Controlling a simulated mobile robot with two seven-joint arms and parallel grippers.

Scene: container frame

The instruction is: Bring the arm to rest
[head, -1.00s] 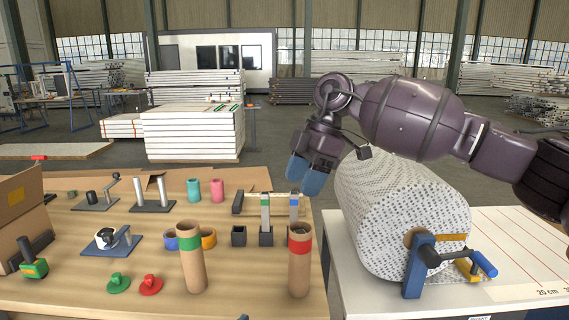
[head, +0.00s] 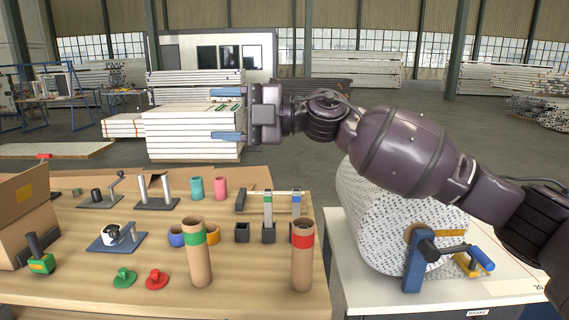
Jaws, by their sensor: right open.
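My right arm comes in from the right, and its gripper (head: 228,114) points left in the head view. Its two blue fingers are spread apart, one above the other, with nothing between them. The gripper is in the air above the far part of the wooden table (head: 130,270), in front of the stacked white panels in the background. It touches nothing that I can see. My left gripper is not in view.
On the table stand a green-banded tube (head: 198,260), a red-banded tube (head: 302,262), small cups (head: 220,188) and metal-post stands (head: 156,193). A cardboard box (head: 22,220) is at the left. A large patterned roll (head: 385,235) with a crank sits on the white table at right.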

